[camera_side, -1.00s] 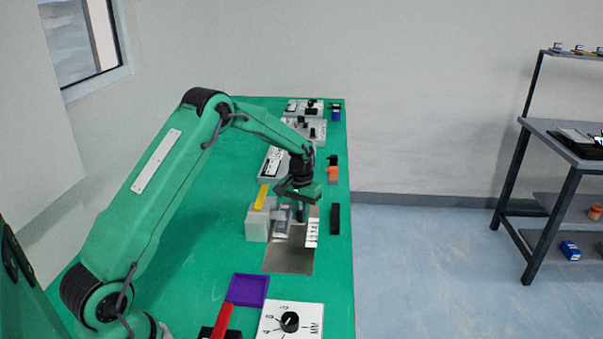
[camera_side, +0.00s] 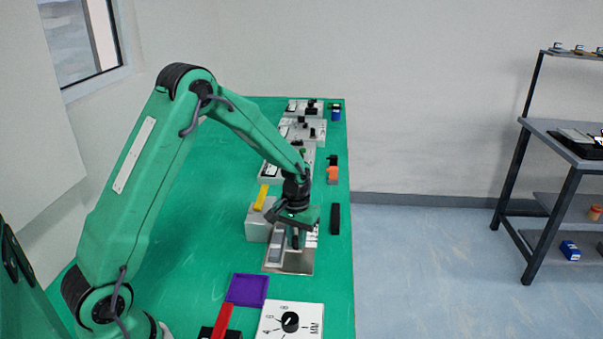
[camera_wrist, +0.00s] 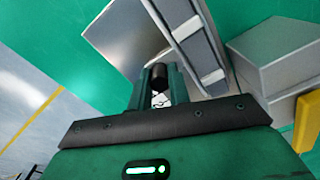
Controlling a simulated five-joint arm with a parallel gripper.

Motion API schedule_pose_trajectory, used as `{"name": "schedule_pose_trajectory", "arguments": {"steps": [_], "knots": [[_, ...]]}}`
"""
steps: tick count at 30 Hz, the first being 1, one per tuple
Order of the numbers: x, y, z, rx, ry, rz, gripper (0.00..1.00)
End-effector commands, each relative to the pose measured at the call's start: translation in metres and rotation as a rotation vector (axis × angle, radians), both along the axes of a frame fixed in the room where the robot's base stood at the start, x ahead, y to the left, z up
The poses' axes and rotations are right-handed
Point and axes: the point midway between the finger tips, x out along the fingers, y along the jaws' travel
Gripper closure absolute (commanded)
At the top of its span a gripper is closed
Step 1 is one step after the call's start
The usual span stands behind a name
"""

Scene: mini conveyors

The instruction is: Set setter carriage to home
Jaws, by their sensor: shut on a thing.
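The setter carriage (camera_side: 277,246) is a grey sliding piece on a flat metal plate (camera_side: 297,264) near the middle of the green bench. In the wrist view the grey carriage (camera_wrist: 187,35) has pale patches and stands beside a dark knob (camera_wrist: 160,76). My gripper (camera_side: 296,240) is low over the plate. In the wrist view its fingers (camera_wrist: 160,85) are closed around the dark knob. A white marked scale strip (camera_side: 312,235) lies at the right of the plate, partly hidden by my gripper. I cannot read its marks.
A grey block (camera_side: 257,228) with a yellow bar (camera_side: 262,197) stands left of the carriage. A black bar (camera_side: 335,219) lies to the right. A purple tray (camera_side: 247,290), red bar (camera_side: 222,320) and white dial panel (camera_side: 290,325) are in front.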

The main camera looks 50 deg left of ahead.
Motion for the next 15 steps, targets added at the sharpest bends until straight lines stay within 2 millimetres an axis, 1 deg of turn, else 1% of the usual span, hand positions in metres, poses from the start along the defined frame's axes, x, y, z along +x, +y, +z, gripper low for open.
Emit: {"name": "schedule_pose_trajectory", "arguments": {"steps": [3, 12, 13, 14, 15], "knots": [[-0.0035, -0.0062, 0.0016, 0.001, -0.007, -0.003, 1.0], [-0.0061, -0.0084, 0.0015, 0.0, 0.0, -0.005, 1.0], [-0.0063, -0.0085, 0.0015, 0.0, 0.001, -0.005, 0.8], [-0.0066, -0.0087, 0.0015, -0.001, 0.002, -0.006, 0.74], [-0.0066, -0.0086, 0.0014, -0.001, 0.002, -0.006, 0.72]]}}
